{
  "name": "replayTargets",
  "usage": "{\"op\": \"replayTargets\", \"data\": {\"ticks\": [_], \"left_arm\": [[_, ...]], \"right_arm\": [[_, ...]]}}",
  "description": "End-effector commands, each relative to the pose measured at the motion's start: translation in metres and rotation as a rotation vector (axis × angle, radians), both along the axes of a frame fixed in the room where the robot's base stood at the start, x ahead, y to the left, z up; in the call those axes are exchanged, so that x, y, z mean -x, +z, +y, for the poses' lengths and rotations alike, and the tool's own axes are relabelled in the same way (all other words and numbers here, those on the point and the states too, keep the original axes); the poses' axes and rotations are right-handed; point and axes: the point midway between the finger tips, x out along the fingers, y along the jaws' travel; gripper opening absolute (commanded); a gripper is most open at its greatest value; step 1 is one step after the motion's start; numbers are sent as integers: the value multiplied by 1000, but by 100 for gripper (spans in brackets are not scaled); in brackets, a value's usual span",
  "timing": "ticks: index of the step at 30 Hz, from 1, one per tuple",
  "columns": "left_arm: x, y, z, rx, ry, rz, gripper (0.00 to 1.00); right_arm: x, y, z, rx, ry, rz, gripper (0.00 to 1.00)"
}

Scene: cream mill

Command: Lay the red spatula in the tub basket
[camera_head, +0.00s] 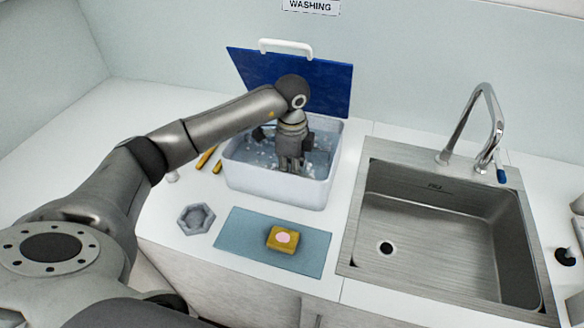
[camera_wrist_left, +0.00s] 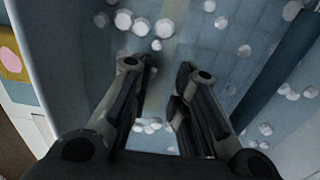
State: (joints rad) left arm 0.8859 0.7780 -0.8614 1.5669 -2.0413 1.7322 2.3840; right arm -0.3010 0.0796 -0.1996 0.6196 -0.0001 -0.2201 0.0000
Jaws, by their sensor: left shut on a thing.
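The white tub (camera_head: 275,187) stands on the counter with its blue lid (camera_head: 300,80) raised behind it. It holds water with pale floating bits, which also show in the left wrist view (camera_wrist_left: 240,95). My left gripper (camera_head: 290,168) points down into the tub. In the left wrist view my left gripper (camera_wrist_left: 160,70) has a narrow gap between its fingers. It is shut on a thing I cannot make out. I cannot pick out the red spatula or a separate basket in either view. My right gripper is not in view.
A blue mat (camera_head: 240,240) with a yellow sponge (camera_head: 281,239) lies before the tub. A grey hexagonal dish (camera_head: 196,219) sits to its left. Yellow sticks (camera_head: 206,157) lie beside the tub. A steel sink (camera_head: 440,225) with a tap (camera_head: 490,125) is at right.

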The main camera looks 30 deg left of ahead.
Motion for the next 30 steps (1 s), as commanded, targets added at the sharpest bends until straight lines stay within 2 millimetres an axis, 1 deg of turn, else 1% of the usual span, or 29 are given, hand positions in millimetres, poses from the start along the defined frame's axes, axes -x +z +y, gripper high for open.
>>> {"op": "replayTargets", "data": {"ticks": [8, 22, 30], "left_arm": [[0, -1, 0, 0, 0, 0, 0], [0, -15, 0, 0, 0, 1, 0], [0, -16, 0, 0, 0, 1, 0]], "right_arm": [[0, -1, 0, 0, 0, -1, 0], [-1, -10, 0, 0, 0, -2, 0], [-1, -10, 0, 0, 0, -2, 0]]}}
